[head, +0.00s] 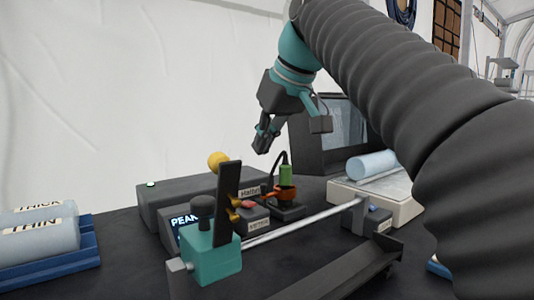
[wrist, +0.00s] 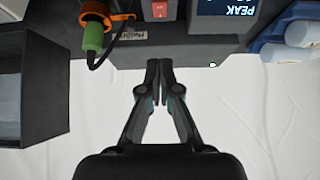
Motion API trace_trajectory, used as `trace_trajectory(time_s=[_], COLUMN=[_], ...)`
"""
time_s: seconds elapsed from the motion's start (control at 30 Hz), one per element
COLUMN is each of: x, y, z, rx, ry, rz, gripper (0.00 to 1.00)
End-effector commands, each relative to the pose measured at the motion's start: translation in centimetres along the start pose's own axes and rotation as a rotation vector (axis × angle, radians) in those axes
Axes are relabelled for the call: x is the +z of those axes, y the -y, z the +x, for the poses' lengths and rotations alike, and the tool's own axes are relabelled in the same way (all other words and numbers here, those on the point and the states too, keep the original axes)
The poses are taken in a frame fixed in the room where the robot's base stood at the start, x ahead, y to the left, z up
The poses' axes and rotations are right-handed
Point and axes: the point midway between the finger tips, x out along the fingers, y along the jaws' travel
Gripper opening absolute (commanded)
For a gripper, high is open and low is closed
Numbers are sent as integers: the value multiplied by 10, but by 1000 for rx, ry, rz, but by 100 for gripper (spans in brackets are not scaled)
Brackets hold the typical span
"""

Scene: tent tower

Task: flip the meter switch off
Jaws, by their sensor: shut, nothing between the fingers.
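The meter is a dark box with a lit display reading PEAK (head: 184,221), which also shows upside down at the top of the wrist view (wrist: 227,8). A red rocker switch (wrist: 160,8) sits beside the display at the top edge of the wrist view. My gripper (head: 262,143) is shut and empty, above and behind the meter. In the wrist view its fingertips (wrist: 158,65) lie below the switch, apart from it. Which way the switch is tilted I cannot tell.
A green and orange plug (head: 286,179) with a black cable stands right of the meter. A teal clamp block (head: 212,252), a black post (head: 228,205) and a metal rod (head: 300,221) lie in front. Rolls in a blue tray (head: 50,267) are at left.

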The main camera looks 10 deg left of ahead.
Motion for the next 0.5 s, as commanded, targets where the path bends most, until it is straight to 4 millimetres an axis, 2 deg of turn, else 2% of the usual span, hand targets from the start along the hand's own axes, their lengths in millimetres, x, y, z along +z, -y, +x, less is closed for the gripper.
trace_trajectory(time_s=[0.1,0.43,0.5], x=[2,3,13], y=[0,-1,-2], z=[25,84,91], rx=[-1,2,2], ry=[4,1,1], rz=[0,2,3], gripper=[0,0,0])
